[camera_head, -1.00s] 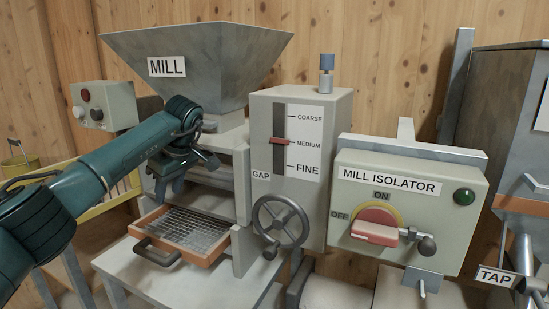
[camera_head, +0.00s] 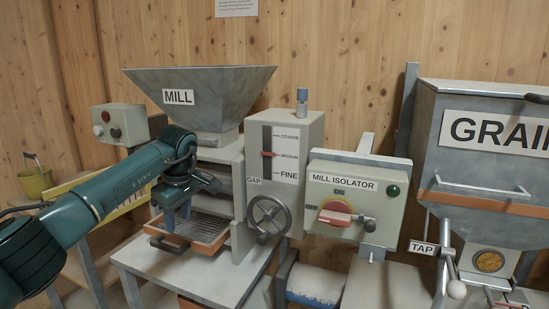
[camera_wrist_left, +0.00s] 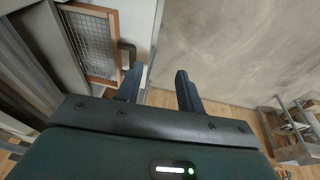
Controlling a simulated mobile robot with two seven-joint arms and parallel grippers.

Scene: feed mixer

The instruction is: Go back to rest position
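My left arm comes in from the left in the head view. Its gripper (camera_head: 178,218) points down in front of the mill (camera_head: 200,95), by the left part of the wire-mesh tray (camera_head: 208,232). In the left wrist view the gripper (camera_wrist_left: 158,82) is open, its two dark fingers apart with nothing between them. The tray (camera_wrist_left: 92,42) and its dark handle (camera_wrist_left: 127,54) show there beyond the left finger. My right gripper is in neither view.
The gap unit with its handwheel (camera_head: 269,217) stands right of the tray. Beyond it are the mill isolator box (camera_head: 352,199) with a red handle and the grain hopper (camera_head: 475,170) with its tap. A control box (camera_head: 121,123) and an olive bucket (camera_head: 37,183) are at left.

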